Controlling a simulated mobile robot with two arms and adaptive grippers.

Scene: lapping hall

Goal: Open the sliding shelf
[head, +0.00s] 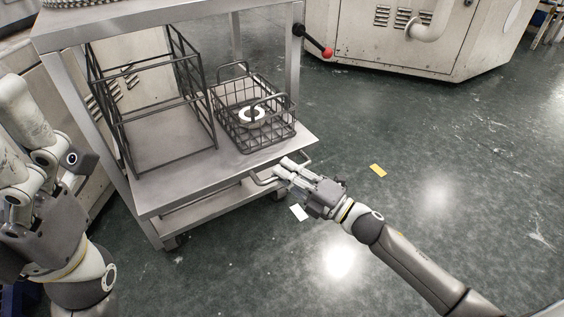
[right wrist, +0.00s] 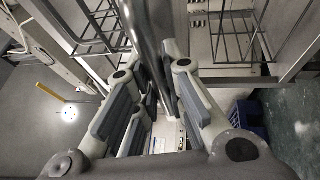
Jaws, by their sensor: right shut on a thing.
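The sliding shelf (head: 205,172) is a flat grey metal panel in the cart, carrying two black wire baskets. Its front edge stands out past the cart's legs. A bar handle (head: 261,181) sits on its front edge. My right gripper (head: 282,170) is shut on this handle and hides its middle. In the right wrist view the handle (right wrist: 150,40) runs between the fingers. My left gripper (head: 45,165) is at the left edge, away from the shelf, partly cut off; whether it is open is unclear.
A tall empty wire basket (head: 150,100) and a low one (head: 253,110) with a white ring-shaped part (head: 251,118) stand on the shelf. A red-knobbed lever (head: 327,52) sticks out from the cart. A pale machine (head: 400,45) stands behind. The floor at right is open.

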